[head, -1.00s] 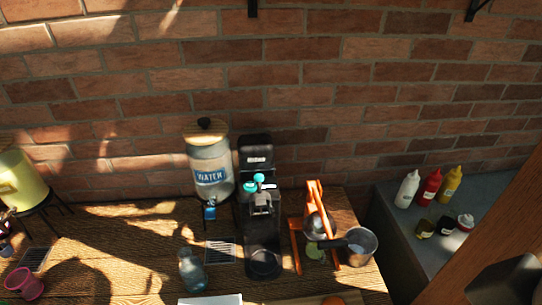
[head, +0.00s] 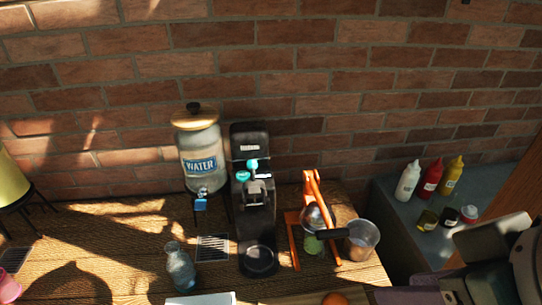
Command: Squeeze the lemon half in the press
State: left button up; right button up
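The orange press (head: 311,190) stands at the right part of the wooden table, with a round metal part (head: 318,217) in its frame. A pale green item (head: 313,244) sits low under it; I cannot tell what it is. No lemon half can be made out; whether one is inside the press is hidden. My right gripper (head: 425,294) is at the lower right edge, in front of and to the right of the press and apart from it. Its fingertips are unclear, so its opening cannot be told. My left gripper is not in view.
An orange fruit (head: 335,299) lies at the front. Sauce bottles (head: 431,178) stand on the right counter.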

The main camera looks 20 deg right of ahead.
jog(key=o, duration=0.3)
jog(key=w+d+f+m+t+b, duration=0.1)
jog(key=w+f+m+t+b, duration=0.1)
jog(key=f+b, duration=0.3)
jog(key=w+d+f+m+t+h+b, duration=0.1)
jog(key=w+f+m+b, duration=0.3)
jog(key=b, duration=0.5)
jog(key=w+d+f+m+t+b, duration=0.1)
jog(key=w+f+m+t+b, duration=0.1)
jog(key=w+f+b, duration=0.2)
notch_tip(320, 180, down, 3)
jog(key=b, duration=0.3)
jog(key=shift+d+f+m+t+h+b, duration=0.15)
jog(key=shift+d+m+t+h+b, duration=0.15)
jog(key=shift+m+t+h, duration=0.1)
jog(key=m+t+h+b, duration=0.2)
jog(key=m+t+b, duration=0.45)
jog(key=b, duration=1.35)
send_near(331, 227)
jog(key=w+b, duration=0.2)
jog(key=w, duration=0.1)
jog(key=w+d+m+b, duration=0.1)
jog(key=w+b, duration=0.1)
jog(key=w+d+m+g+b, duration=0.1)
jog(key=w+b, duration=0.1)
jog(key=w, duration=0.1)
jog(key=shift+w+f, duration=0.2)
jog(key=shift+w, duration=0.1)
jog(key=shift+w+d, duration=0.1)
jog(key=shift+w, duration=0.5)
